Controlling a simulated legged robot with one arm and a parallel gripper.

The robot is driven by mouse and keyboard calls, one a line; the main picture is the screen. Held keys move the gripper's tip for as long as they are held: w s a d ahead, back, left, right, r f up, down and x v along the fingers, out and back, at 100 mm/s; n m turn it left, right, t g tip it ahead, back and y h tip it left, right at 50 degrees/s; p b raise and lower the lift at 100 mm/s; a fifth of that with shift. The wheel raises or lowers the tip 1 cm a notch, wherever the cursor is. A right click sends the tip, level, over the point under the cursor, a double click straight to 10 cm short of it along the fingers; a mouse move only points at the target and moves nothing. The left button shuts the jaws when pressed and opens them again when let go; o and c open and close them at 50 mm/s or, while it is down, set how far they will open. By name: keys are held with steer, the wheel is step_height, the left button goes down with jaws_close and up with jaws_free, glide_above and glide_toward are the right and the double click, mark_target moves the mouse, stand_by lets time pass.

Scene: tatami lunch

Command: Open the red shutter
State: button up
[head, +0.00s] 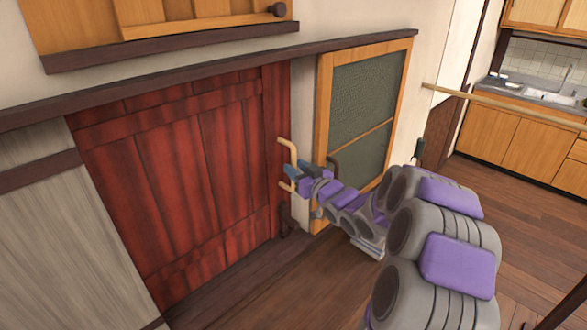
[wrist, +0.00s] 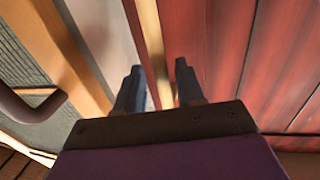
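The red shutter (head: 180,175) is a wide panel of dark red planks, filling the left-middle of the head view. It stands shut against the frame at its right edge. A pale vertical bar handle (head: 292,152) is on its right edge. In the wrist view the red planks (wrist: 215,50) fill the right side, and the handle (wrist: 150,40) runs between my fingers. My gripper (head: 289,177) is at the handle's lower half. Its two fingers (wrist: 158,80) are apart, one on each side of the bar, with gaps showing. Whether either finger touches the bar is unclear.
A wood-framed door with a dark green panel (head: 365,95) and a dark curved handle (head: 334,165) stands just right of my gripper. A grey plank panel (head: 60,210) is left of the shutter. A wooden ledge (head: 190,75) runs above. The wooden floor (head: 290,295) in front looks clear.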

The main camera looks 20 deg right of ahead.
steer(key=shift+w+a, duration=0.1)
steer(key=shift+w, duration=0.85)
jaws_close()
steer(key=shift+a, duration=0.1)
